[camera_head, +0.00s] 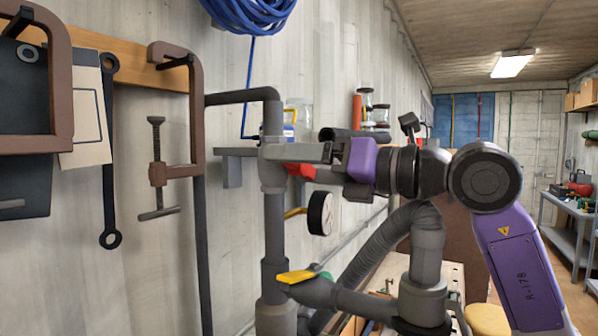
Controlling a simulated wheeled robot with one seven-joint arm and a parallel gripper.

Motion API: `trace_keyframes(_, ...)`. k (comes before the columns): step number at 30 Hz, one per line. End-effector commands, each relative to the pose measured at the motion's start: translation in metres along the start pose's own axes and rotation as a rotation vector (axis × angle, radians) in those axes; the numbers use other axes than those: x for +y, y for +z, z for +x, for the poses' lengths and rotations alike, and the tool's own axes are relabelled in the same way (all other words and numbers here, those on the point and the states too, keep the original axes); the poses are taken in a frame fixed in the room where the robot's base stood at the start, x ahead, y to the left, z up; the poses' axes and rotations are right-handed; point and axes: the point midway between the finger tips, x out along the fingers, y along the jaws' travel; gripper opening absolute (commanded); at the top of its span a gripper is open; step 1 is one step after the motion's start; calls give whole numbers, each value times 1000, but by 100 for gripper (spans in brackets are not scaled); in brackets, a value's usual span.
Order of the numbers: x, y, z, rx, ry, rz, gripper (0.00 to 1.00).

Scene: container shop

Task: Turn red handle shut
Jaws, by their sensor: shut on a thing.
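The red handle (300,171) shows as a small red piece beside the upright grey pipe (274,225), just below the pipe's upper joint. My gripper (322,166) reaches in from the right at the end of my purple and black arm. Its jaws are closed on the red handle and cover part of it. How far the handle is turned cannot be told from this view, as most of it is hidden.
A round gauge (320,213) hangs just below my gripper. A yellow handle (296,277) sits on the lower pipe. Brown clamps (179,125) and a wrench (109,150) hang on the left wall. A blue hose coil (248,14) hangs above.

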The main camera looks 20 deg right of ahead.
Motion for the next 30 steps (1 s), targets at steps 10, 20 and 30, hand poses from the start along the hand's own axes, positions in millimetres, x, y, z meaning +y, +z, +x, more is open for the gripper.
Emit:
trace_keyframes(10, -2, -3, 0, -1, -2, -240, 41)
trace_keyframes(20, -1, -1, -1, -1, -2, -395, 41)
trace_keyframes(30, 0, 0, 0, -1, -1, -435, 42)
